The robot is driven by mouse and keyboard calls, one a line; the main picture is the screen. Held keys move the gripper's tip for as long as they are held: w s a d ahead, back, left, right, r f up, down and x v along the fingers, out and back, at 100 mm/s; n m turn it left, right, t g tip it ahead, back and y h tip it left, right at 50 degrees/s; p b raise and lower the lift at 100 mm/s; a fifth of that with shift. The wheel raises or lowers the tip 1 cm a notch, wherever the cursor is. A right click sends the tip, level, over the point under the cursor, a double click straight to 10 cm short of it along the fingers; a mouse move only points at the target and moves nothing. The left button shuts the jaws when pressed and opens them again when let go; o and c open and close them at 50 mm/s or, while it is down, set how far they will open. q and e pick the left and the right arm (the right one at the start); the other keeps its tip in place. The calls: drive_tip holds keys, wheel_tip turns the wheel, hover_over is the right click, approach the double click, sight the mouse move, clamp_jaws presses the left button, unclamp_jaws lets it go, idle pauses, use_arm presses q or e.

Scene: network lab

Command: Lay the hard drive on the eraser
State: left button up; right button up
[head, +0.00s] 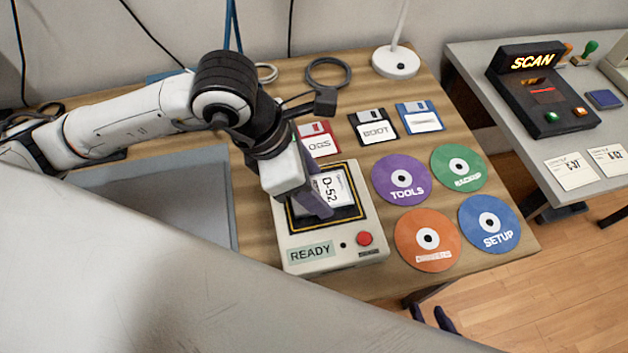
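The hard drive (337,187), with a white label reading D-52, appears over the black, yellow-edged pad of the eraser (302,266). The eraser is a pale box with a READY display and a red button. My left gripper (318,203) reaches down over the pad, its purple finger against or just in front of the drive's left side. The gripper hides part of the drive, so I cannot tell if it grips it or whether the drive touches the pad. My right gripper (433,319) shows at the bottom, fingers apart and empty, below the table's front edge.
Tools (383,188), Backup (444,162), Setup (474,232) and orange (411,241) discs lie right of the eraser. Floppy disks (374,130) lie behind. A scanner (535,100) stands on the right table. My pale arm covers the lower left.

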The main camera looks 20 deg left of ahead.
use_arm(q)
drive_tip(key=o, duration=0.3)
drive_tip(key=shift+o, duration=0.2)
drive_tip(key=shift+r, duration=0.3)
drive_tip(key=v, duration=1.1)
drive_tip(key=shift+r, duration=0.3)
drive_tip(key=shift+s+a, duration=0.1)
